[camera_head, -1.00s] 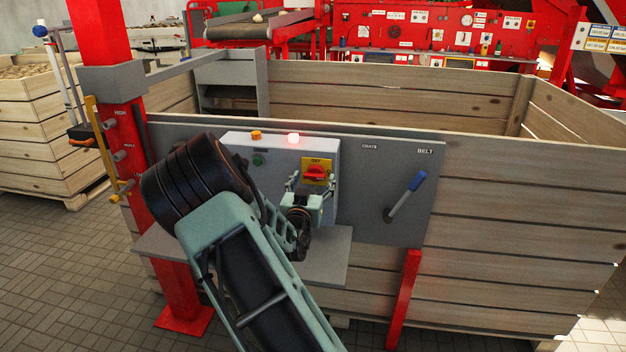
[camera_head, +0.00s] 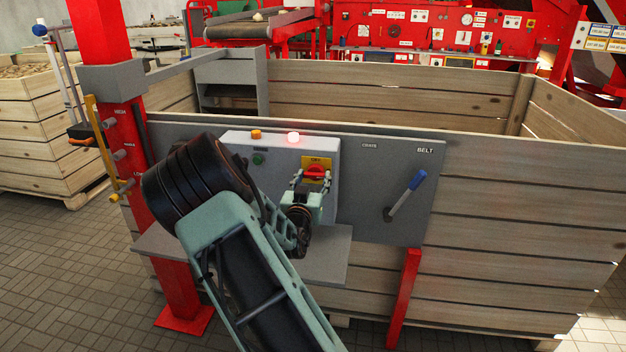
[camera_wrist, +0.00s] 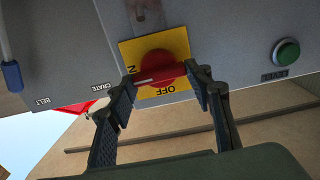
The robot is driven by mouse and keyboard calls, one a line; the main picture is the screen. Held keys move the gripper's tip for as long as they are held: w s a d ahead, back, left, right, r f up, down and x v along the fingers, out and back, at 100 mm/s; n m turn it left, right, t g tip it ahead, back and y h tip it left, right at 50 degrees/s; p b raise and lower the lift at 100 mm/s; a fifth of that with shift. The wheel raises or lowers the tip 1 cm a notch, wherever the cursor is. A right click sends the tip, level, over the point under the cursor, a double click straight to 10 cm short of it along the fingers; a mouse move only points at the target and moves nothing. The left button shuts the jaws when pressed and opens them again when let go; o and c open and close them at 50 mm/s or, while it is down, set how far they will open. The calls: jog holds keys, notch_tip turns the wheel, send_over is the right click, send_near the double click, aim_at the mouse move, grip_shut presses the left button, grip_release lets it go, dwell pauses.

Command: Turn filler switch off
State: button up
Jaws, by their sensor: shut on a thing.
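The filler switch is a red rotary knob (camera_head: 315,171) on a yellow plate, on the grey control box (camera_head: 240,148). In the wrist view the red knob (camera_wrist: 158,64) sits between my fingertips, its bar and pale line lying roughly level. The yellow plate (camera_wrist: 180,42) shows "OFF" below the knob and part of "ON" at its left. My gripper (camera_head: 311,180) is shut on the knob, with one finger at each end of the bar in the wrist view (camera_wrist: 160,84).
A green button (camera_wrist: 286,53) and an orange button (camera_head: 256,134) are on the box. A blue-handled lever (camera_head: 408,195) stands to the right, under "BELT". A grey shelf (camera_head: 330,262) juts out below the box. A wooden crate (camera_head: 520,230) stands behind the panel.

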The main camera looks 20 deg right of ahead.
jog(key=shift+f, duration=0.1)
jog(key=n+b, duration=0.1)
jog(key=n, duration=0.3)
jog(key=shift+a, duration=0.1)
jog(key=n, duration=0.4)
jog(key=shift+n+b, duration=0.4)
jog(key=n, duration=0.4)
jog(key=shift+a+f, duration=0.1)
jog(key=n, duration=0.4)
jog(key=shift+n, duration=0.6)
jog(key=o, duration=1.1)
